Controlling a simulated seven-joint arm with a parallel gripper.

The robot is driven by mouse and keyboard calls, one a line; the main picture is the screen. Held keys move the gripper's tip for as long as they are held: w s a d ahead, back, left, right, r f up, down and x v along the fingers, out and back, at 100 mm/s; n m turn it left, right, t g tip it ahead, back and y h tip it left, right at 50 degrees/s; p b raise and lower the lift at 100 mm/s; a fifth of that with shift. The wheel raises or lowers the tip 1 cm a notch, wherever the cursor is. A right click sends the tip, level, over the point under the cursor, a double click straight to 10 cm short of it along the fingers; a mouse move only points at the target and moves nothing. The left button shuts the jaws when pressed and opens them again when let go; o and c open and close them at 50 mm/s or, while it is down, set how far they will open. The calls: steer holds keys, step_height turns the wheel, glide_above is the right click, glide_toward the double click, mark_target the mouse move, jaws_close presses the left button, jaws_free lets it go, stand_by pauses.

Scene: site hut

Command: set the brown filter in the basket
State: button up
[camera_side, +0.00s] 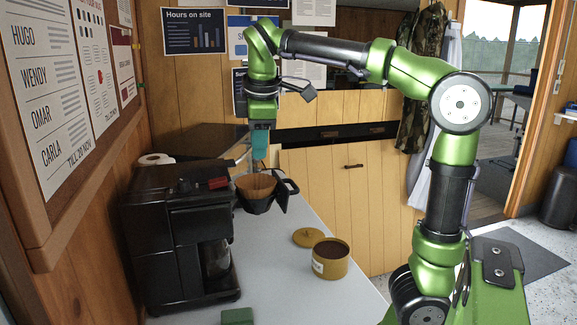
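The brown filter (256,183) is a paper cone at the middle of the picture. It sits in the mouth of the black basket (257,205), its upper rim standing above the basket's edge. I cannot tell how deep it is seated. My gripper (259,164) points down right above the filter, its fingers at or just over the rim. The fingers are too small to show whether they are open or closed on the paper. The basket rests on the grey counter, with its black handle to the right.
A black coffee machine (180,235) with a glass jug stands left. A mustard tin (331,262) of brown grounds and its lid (308,237) are in front of the basket. A green block (237,316) lies at the near edge. A white roll (155,160) is behind the machine.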

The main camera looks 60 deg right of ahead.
steer(key=s+a+f+m+t+y, duration=0.4)
steer(key=s+a+f+m, duration=0.7)
steer(key=f, duration=0.2)
steer(key=shift+a+f+m+t+y, duration=0.25)
steer(key=shift+a+m+t+y, duration=0.05)
steer(key=shift+c, duration=0.2)
